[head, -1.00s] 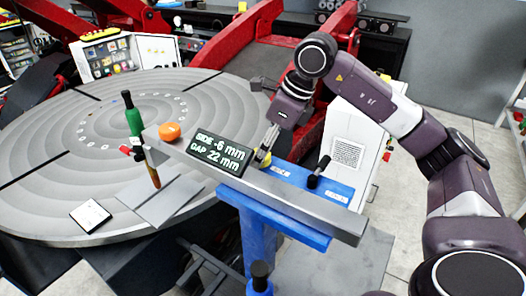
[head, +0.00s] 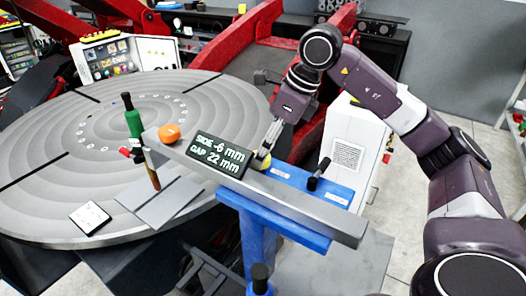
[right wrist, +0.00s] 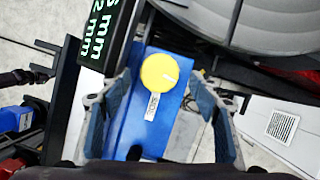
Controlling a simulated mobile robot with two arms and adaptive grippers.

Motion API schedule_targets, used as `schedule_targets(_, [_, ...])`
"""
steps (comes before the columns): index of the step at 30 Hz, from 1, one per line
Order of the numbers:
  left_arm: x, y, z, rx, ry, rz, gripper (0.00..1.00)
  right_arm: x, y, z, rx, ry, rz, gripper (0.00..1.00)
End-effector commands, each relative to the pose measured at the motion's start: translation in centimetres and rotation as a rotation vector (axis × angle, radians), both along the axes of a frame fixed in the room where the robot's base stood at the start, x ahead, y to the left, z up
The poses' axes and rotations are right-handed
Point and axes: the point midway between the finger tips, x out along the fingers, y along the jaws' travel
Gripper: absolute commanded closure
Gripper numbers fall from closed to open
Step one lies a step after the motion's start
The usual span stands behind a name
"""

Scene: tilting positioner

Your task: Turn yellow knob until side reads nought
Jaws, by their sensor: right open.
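The yellow knob (right wrist: 160,72) sits on a blue bracket, with a white line mark on its face. In the head view only part of the knob (head: 261,160) shows, behind the display. The display (head: 219,154) reads SIDE -6 mm and GAP 22 mm. My right gripper (head: 266,148) is at the knob in the head view. In the right wrist view my right gripper (right wrist: 162,105) is open, with one finger on each side of the knob and visible room between fingers and knob. My left gripper is not in view.
An orange knob (head: 169,133) and a green-handled torch (head: 133,121) are at the grey beam's left end. A black lever (head: 318,173) stands on the blue bracket (head: 290,187) to the right. The round table (head: 60,130) fills the left.

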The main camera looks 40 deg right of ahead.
Motion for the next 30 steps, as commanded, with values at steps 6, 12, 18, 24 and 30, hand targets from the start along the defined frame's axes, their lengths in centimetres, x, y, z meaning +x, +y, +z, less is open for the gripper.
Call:
schedule_targets(6, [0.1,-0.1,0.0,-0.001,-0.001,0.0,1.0,-1.4,-1.1,4.6,0.002,-0.008,-0.002,0.43])
schedule_targets(12, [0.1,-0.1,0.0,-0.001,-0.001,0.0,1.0,-2.4,-1.9,7.8,0.001,-0.005,-0.002,0.43])
schedule_targets(18, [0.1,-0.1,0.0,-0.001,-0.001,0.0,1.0,-3.0,-2.3,9.1,0.001,-0.002,-0.001,0.43])
schedule_targets(24, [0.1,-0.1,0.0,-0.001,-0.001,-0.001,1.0,-3.0,-2.3,9.2,0.001,-0.001,-0.001,0.43])
schedule_targets(30, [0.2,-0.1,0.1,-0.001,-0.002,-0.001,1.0,-2.9,-2.4,9.2,-0.008,0.0,0.015,0.43])
